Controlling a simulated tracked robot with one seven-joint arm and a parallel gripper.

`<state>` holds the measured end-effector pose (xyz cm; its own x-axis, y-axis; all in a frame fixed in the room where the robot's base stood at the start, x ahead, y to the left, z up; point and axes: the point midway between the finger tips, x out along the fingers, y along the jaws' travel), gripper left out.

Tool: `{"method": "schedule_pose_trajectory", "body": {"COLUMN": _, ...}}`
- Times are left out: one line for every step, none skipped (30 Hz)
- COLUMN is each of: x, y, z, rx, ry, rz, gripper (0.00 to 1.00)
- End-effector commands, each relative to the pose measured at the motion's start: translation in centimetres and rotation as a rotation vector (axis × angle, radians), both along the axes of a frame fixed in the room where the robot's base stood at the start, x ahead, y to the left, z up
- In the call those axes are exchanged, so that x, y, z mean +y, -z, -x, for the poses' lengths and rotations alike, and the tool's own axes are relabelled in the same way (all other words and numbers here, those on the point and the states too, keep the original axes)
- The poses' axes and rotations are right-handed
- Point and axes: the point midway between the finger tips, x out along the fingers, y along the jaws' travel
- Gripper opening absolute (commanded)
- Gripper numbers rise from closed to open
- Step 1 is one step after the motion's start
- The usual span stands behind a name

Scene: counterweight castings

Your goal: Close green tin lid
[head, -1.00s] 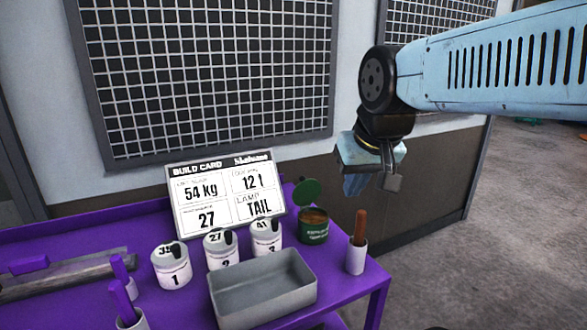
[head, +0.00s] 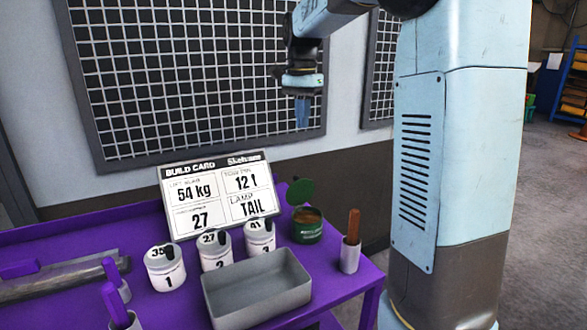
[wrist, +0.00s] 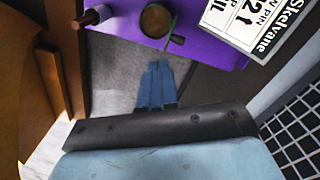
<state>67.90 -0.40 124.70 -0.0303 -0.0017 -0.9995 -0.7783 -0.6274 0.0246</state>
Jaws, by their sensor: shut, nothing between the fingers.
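The green tin (head: 307,226) stands on the purple bench, right of the build card. Its round green lid (head: 300,191) is tilted up at the tin's back edge, so the tin is open and brown contents show. In the wrist view the tin (wrist: 157,20) is near the top, with the lid (wrist: 187,18) seen nearly edge-on beside it. My gripper (head: 302,124) hangs fingers down in the air, well above and behind the tin, in front of the wall grid. Its blue fingers (wrist: 158,70) are together and empty, apart from the tin in the wrist view.
A grey tray (head: 257,290) lies in front of several white numbered pots (head: 215,250). A white cup with a brown handle (head: 350,252) stands right of the tin. The build card (head: 222,195) leans behind the pots. The air above the tin is clear.

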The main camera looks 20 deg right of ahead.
Motion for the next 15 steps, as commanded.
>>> {"method": "schedule_pose_trajectory", "body": {"x": 0.1, "y": 0.6, "z": -1.7, "rx": 0.027, "ry": 0.037, "rz": 0.005, "gripper": 0.0}}
{"method": "schedule_pose_trajectory", "body": {"x": 0.1, "y": 0.8, "z": -2.5, "rx": 0.041, "ry": 0.063, "rz": 0.01, "gripper": 0.0}}
{"method": "schedule_pose_trajectory", "body": {"x": 0.2, "y": 1.2, "z": -3.6, "rx": 0.06, "ry": 0.096, "rz": 0.016, "gripper": 0.0}}
{"method": "schedule_pose_trajectory", "body": {"x": 0.2, "y": 1.4, "z": -4.5, "rx": 0.074, "ry": 0.121, "rz": 0.02, "gripper": 0.0}}
{"method": "schedule_pose_trajectory", "body": {"x": 0.3, "y": 1.8, "z": -5.2, "rx": 0.089, "ry": 0.145, "rz": 0.026, "gripper": 0.0}}
{"method": "schedule_pose_trajectory", "body": {"x": 0.4, "y": 2.2, "z": -6.3, "rx": 0.107, "ry": 0.178, "rz": 0.033, "gripper": 0.0}}
{"method": "schedule_pose_trajectory", "body": {"x": 0.5, "y": 2.6, "z": -7.1, "rx": 0.121, "ry": 0.202, "rz": 0.04, "gripper": 0.0}}
{"method": "schedule_pose_trajectory", "body": {"x": 0.5, "y": 3.0, "z": -7.9, "rx": 0.135, "ry": 0.226, "rz": 0.046, "gripper": 0.0}}
{"method": "schedule_pose_trajectory", "body": {"x": 0.7, "y": 3.5, "z": -8.9, "rx": 0.152, "ry": 0.258, "rz": 0.056, "gripper": 0.0}}
{"method": "schedule_pose_trajectory", "body": {"x": 0.8, "y": 3.9, "z": -9.6, "rx": 0.165, "ry": 0.28, "rz": 0.063, "gripper": 0.0}}
{"method": "schedule_pose_trajectory", "body": {"x": 0.9, "y": 4.3, "z": -10.3, "rx": 0.178, "ry": 0.303, "rz": 0.072, "gripper": 0.0}}
{"method": "schedule_pose_trajectory", "body": {"x": 1.0, "y": 4.8, "z": -11.1, "rx": 0.192, "ry": 0.332, "rz": 0.082, "gripper": 0.0}}
{"method": "schedule_pose_trajectory", "body": {"x": 1.1, "y": 5.2, "z": -11.7, "rx": 0.203, "ry": 0.351, "rz": 0.089, "gripper": 0.0}}
{"method": "schedule_pose_trajectory", "body": {"x": 1.1, "y": 5.5, "z": -12.3, "rx": 0.212, "ry": 0.37, "rz": 0.096, "gripper": 0.0}}
{"method": "schedule_pose_trajectory", "body": {"x": 1.2, "y": 6.0, "z": -12.9, "rx": 0.224, "ry": 0.393, "rz": 0.106, "gripper": 0.0}}
